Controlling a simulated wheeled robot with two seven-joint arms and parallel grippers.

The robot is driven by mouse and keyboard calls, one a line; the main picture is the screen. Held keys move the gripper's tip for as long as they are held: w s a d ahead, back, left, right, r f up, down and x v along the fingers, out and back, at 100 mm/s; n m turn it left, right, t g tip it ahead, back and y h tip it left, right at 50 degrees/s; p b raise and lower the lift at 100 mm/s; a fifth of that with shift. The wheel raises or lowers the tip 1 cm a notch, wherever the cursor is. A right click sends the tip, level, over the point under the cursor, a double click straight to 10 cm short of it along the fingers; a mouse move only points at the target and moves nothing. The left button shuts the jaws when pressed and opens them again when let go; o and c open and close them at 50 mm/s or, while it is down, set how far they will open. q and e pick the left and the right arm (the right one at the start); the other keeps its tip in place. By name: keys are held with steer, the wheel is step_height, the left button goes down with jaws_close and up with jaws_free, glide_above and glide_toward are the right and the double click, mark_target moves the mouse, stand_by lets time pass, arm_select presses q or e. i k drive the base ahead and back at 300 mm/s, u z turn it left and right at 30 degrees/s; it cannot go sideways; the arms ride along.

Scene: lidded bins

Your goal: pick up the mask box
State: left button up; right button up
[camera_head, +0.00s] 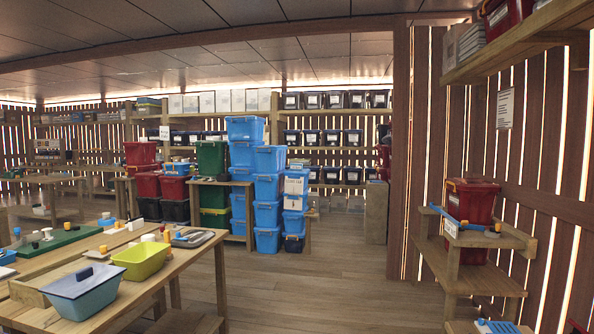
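I cannot tell which thing is the mask box. No box in view has a label I can read. A blue lidded bin with white panels (295,184) stands in the blue stacks in the middle. A red lidded bin (470,207) stands on the wooden shelf at the right. Neither of my grippers shows in the head view.
The wooden table (178,263) holds small items and a dark tray (193,238). Stacked blue bins (268,213), green bins (212,160) and red bins (147,184) stand farther back. The wooden floor (330,280) is clear between the table and the right shelf (470,279).

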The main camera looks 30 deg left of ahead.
mark_target(298, 167)
steer(key=u, duration=0.45)
steer(key=k, duration=0.5)
steer(key=u, duration=0.6)
steer(key=i, duration=0.85)
steer(key=z, duration=0.45)
steer(key=i, duration=2.55)
steer(key=z, duration=0.2)
steer(key=i, duration=2.65)
steer(key=u, duration=0.5)
steer(key=i, duration=2.55)
steer(key=u, duration=0.5)
